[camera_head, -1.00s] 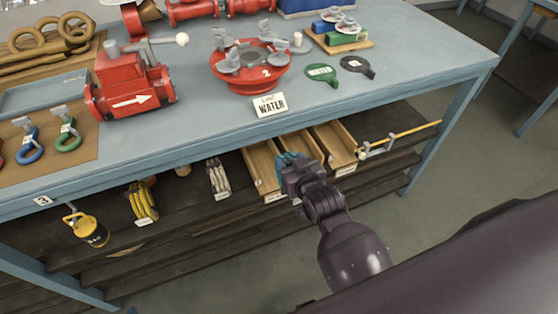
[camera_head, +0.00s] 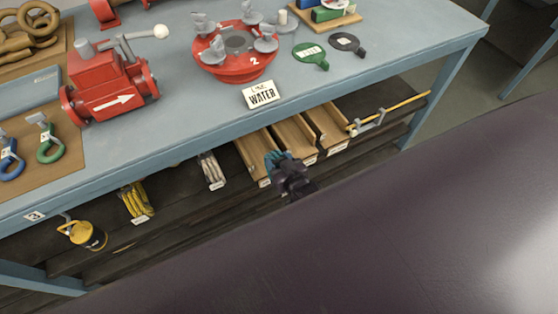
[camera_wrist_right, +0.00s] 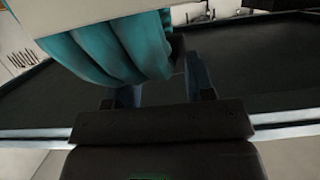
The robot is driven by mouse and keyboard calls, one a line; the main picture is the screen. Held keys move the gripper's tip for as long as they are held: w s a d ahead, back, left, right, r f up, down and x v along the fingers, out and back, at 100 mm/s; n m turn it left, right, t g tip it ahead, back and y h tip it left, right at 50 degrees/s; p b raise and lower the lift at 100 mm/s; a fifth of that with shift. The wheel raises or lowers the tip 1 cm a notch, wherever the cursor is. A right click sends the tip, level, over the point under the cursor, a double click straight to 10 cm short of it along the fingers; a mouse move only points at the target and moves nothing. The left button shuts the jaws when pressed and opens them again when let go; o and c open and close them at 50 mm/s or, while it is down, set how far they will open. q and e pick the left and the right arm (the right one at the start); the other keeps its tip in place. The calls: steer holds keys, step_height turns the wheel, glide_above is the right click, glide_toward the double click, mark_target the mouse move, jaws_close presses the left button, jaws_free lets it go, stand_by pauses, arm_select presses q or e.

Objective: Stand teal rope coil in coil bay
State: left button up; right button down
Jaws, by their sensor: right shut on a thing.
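The teal rope coil (camera_head: 272,160) is at the front ends of the wooden troughs under the bench in the head view. My right gripper (camera_head: 284,168) is shut on it. The coil fills the upper left of the right wrist view (camera_wrist_right: 105,50), its strands hanging beside the fingers (camera_wrist_right: 165,92) with a pale band across them. The left trough (camera_head: 256,152), middle trough (camera_head: 291,136) and right trough (camera_head: 325,122) are open-topped. I cannot tell which place is the coil bay, nor whether the coil touches a trough. My left gripper is out of view.
A pale coil (camera_head: 211,170) and a yellow coil (camera_head: 136,203) stand on the dark lower shelf, left of the troughs. The blue bench top (camera_head: 190,105) overhangs the shelf. A yellow rod (camera_head: 400,106) lies at right.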

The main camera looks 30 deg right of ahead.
steer(key=shift+r, duration=0.15)
steer(key=shift+w, duration=0.2)
steer(key=shift+b+x, duration=0.3)
steer(key=shift+x, duration=0.85)
steer(key=shift+w+a+b, duration=0.1)
steer(key=shift+w+b, duration=0.8)
steer(key=shift+w, duration=1.75)
arm_select(q)
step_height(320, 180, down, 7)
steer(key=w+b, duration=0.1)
steer(key=b, duration=0.4)
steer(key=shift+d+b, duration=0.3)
steer(key=shift+b, duration=0.05)
arm_select(e)
steer(key=r+x, duration=0.1)
steer(key=x, duration=1.1)
steer(key=shift+w, duration=0.35)
steer(key=shift+r, duration=0.15)
